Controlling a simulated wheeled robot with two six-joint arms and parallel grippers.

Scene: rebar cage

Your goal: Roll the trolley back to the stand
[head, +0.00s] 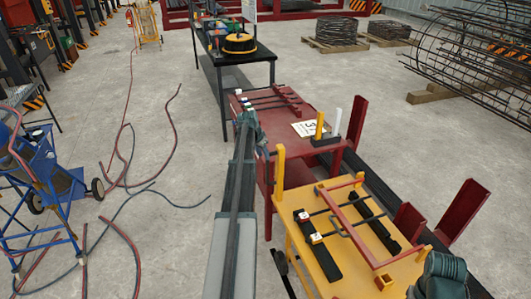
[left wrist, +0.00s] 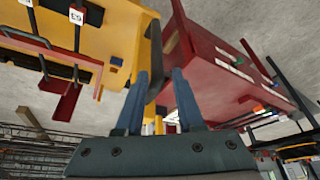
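The trolley, a yellow-topped cart (head: 320,262), stands at the lower right with a red frame and dark bars on top. Its yellow deck is upper left in the left wrist view (left wrist: 100,60). What looks like the stand, a red table (head: 255,125), is just beyond it; its red side is right in the left wrist view (left wrist: 215,85). A yellow post (head: 280,165) rises at the trolley's far left corner. My left gripper (head: 266,152) is beside this post. In the left wrist view its fingers are apart, with a yellow part seen between them; contact is unclear.
Dark rails (head: 378,190) run along the floor at the right, near red upright plates (head: 461,212). A black table (head: 260,60) stands beyond the stand. A blue cart (head: 45,178) and loose hoses (head: 128,150) are at the left. A wire cage (head: 470,60) lies at far right.

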